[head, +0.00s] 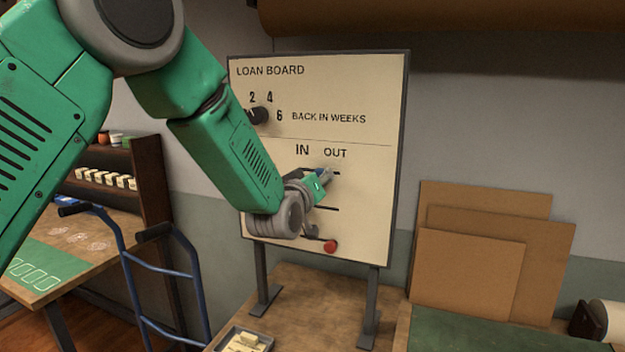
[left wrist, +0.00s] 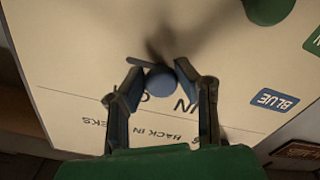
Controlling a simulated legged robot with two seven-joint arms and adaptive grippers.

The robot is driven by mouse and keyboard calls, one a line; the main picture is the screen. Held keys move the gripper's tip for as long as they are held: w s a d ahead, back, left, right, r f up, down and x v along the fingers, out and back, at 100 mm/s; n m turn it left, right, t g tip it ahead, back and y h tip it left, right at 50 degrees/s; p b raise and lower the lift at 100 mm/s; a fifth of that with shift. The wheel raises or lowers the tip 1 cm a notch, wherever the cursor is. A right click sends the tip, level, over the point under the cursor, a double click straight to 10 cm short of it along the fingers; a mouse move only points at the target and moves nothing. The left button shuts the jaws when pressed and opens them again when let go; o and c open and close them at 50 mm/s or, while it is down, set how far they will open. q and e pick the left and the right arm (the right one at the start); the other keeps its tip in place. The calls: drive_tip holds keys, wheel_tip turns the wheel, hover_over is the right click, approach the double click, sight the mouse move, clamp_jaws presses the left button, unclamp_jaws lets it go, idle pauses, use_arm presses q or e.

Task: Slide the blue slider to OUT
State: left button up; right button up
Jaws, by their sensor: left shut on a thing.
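The loan board (head: 375,100) stands upright on two legs and carries the printed words IN and OUT. The blue slider (head: 321,171) shows as a small blue spot below and between these words, mostly hidden by my left gripper (head: 320,184). In the left wrist view, the slider's round blue knob (left wrist: 160,83) sits between the two fingertips of my left gripper (left wrist: 160,78), which is shut on it. Part of a dark slot (left wrist: 140,62) shows beyond the knob to the left. The lettering is upside down there. My right gripper is not in view.
A green knob (left wrist: 268,9) and a blue label reading BLUE (left wrist: 273,99) are nearby. A black dial (head: 258,115) and a red knob (head: 330,246) are on the board. Brown panels (head: 468,275) lean at right; a blue hand truck (head: 130,268) stands at left.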

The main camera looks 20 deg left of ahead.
use_arm(q)
drive_tip(key=shift+d+r, duration=0.1)
drive_tip(key=shift+d, duration=0.55)
drive_tip(key=shift+w+d, duration=0.1)
drive_tip(key=shift+d, duration=0.05)
drive_tip(key=shift+d+r, duration=0.1)
drive_tip(key=shift+d, duration=0.45)
drive_tip(key=o, duration=1)
drive_tip(key=s, duration=0.6)
drive_tip(key=s+b, duration=0.1)
drive_tip(key=s, duration=0.2)
drive_tip(key=shift+d, duration=0.25)
drive_tip(key=shift+f, duration=0.2)
